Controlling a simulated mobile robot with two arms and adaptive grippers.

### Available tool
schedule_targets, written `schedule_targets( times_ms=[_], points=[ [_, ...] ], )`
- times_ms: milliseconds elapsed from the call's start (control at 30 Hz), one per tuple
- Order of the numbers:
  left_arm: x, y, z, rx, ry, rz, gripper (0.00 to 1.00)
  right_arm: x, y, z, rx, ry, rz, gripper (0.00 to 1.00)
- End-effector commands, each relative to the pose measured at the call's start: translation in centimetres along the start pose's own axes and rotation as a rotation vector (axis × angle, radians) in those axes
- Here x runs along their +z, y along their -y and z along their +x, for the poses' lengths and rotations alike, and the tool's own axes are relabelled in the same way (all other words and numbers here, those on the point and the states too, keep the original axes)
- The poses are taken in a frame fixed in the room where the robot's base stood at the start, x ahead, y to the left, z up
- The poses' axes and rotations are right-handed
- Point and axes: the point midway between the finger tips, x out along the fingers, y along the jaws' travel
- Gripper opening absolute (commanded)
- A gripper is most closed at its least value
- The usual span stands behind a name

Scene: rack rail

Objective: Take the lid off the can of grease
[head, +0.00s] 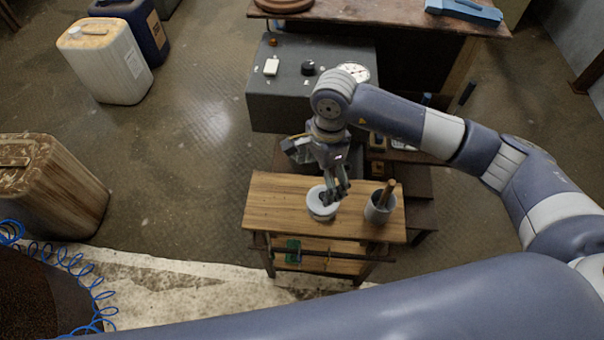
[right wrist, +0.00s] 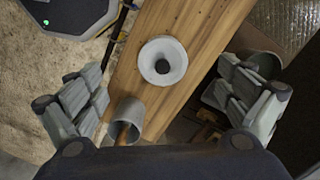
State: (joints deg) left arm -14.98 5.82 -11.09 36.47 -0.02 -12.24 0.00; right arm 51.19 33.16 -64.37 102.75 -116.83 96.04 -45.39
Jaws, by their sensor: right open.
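The can of grease (head: 318,211) is a short, pale round can on the small wooden table, left of a grey cup. From above in the right wrist view, it shows as a light grey ring with a dark round middle (right wrist: 163,61); I cannot tell the lid from the can there. My right gripper (head: 338,192) is over the can in the head view and hides part of its top. In the right wrist view its fingers (right wrist: 160,98) are spread wide and empty, with the can between and beyond them. My left gripper is not in view.
The grey cup (head: 378,211) with a wooden handle in it stands right of the can; it also shows in the right wrist view (right wrist: 128,121). The wooden table top (head: 274,200) is clear on the left. A dark grey box with a gauge (head: 285,98) stands behind.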

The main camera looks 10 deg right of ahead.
Motion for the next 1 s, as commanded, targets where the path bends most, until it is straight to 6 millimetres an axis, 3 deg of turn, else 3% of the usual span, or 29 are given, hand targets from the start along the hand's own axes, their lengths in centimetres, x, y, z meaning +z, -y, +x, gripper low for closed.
schedule_targets(
  times_ms=[133, 433, 567, 833, 1000],
  points=[
    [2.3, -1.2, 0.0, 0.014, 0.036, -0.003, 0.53, -1.6, 0.0, 0.1, -0.016, -0.079, -0.035, 0.95],
    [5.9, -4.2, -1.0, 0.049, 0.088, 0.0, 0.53, -1.9, 0.1, 4.4, -0.016, -0.077, -0.033, 0.95],
    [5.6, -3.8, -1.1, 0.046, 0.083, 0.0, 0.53, -1.9, 0.1, 5.2, -0.018, -0.077, -0.033, 0.95],
    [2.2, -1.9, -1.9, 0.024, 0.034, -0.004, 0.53, -2.3, -0.1, 9.0, -0.015, -0.075, -0.032, 0.95],
    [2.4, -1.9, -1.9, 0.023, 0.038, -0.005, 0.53, -2.4, 0.0, 10.2, -0.018, -0.075, -0.033, 0.95]
  ],
)
